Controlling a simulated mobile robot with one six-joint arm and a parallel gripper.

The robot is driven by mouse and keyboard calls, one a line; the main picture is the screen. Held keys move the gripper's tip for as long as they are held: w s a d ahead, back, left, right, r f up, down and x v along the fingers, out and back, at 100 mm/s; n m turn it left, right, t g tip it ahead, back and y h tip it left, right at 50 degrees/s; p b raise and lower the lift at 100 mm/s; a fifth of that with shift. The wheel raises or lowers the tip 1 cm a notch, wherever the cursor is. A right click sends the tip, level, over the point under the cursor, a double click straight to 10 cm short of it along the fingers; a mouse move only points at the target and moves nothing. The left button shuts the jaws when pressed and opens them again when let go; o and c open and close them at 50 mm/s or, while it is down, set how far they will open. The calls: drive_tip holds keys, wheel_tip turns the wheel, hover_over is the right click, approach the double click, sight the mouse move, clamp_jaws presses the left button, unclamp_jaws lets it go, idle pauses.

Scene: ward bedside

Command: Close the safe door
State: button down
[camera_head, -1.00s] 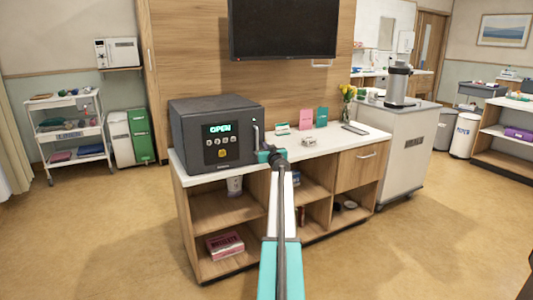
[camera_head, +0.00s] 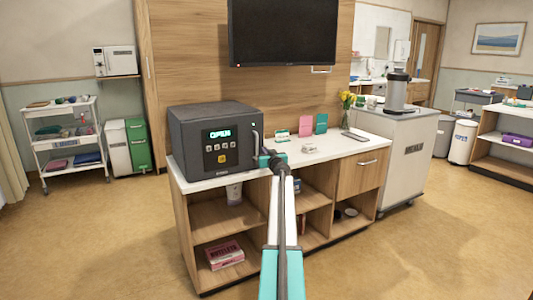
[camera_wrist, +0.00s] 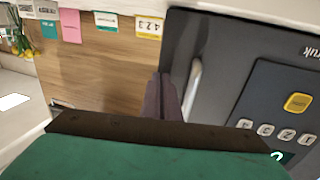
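The dark grey safe (camera_head: 212,111) stands at the left end of the counter, its lit display reading OPEN. Its door (camera_head: 196,160) has a keypad and a yellow button and looks nearly flush with the body; I cannot make out a gap. In the wrist view the door (camera_wrist: 226,75) fills the right side, with a pale upright handle (camera_wrist: 192,88). My gripper (camera_wrist: 166,98) has its dark fingers together, with nothing seen between them, beside the door's handle-side edge. Whether they touch it is unclear. In the head view my gripper (camera_head: 264,160) is at the safe's right front edge.
The white counter top (camera_head: 335,146) carries pink and green cards, flowers and a small white item right of the safe. Open shelves (camera_head: 215,215) lie below. A grey cabinet with a dispenser (camera_head: 397,92) stands further right. The floor in front is clear.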

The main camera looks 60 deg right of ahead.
drive_tip(key=s+d+b+v, duration=0.2)
drive_tip(key=v, duration=1.1)
drive_tip(key=shift+s, duration=0.35)
drive_tip(key=shift+w, duration=0.1)
